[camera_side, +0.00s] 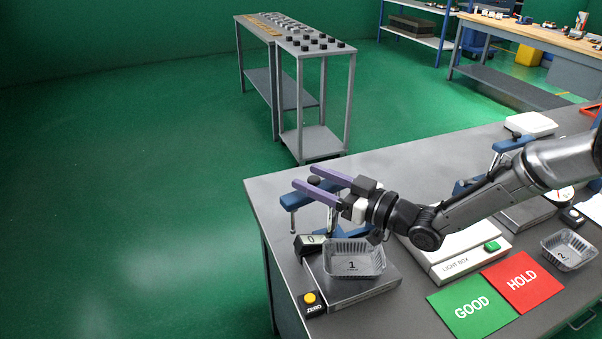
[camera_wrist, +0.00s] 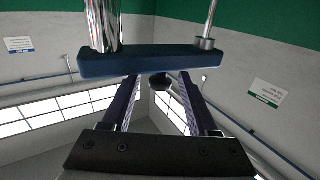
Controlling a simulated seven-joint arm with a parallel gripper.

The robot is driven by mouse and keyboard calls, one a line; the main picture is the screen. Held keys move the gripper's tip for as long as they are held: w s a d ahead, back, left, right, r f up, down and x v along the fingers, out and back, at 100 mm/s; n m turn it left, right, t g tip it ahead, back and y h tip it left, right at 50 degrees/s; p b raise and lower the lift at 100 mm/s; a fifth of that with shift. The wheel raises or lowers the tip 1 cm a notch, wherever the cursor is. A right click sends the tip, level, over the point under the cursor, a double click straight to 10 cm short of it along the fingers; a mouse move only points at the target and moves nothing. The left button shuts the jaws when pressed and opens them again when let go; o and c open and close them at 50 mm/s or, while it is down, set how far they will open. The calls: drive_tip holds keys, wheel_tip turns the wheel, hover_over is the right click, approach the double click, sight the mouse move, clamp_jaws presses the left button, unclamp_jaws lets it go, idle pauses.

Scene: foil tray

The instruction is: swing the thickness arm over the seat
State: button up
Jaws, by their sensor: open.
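The thickness arm (camera_side: 322,196) is a blue bar with a black knob (camera_side: 314,181) on top, at the back left of the near station. My gripper (camera_side: 307,177) is open, its two purple fingers on either side of the knob. In the wrist view, the knob (camera_wrist: 160,81) shows between the fingers of my gripper (camera_wrist: 159,88), with the blue bar (camera_wrist: 150,62) across their tips. A thick chrome post and a thinner rod join the bar. The seat (camera_side: 350,292) is a grey block in front, holding foil tray 1 (camera_side: 354,258). I cannot tell whether the fingers touch the knob.
A "0" display (camera_side: 309,242) and yellow zero button (camera_side: 312,300) stand left of the seat. The light box (camera_side: 455,255), green GOOD card (camera_side: 470,307), red HOLD card (camera_side: 522,280) and tray 2 (camera_side: 568,250) lie rightward. The table's left edge is close to the arm.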

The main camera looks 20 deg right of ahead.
drive_tip(key=shift+x, duration=1.65)
clamp_jaws()
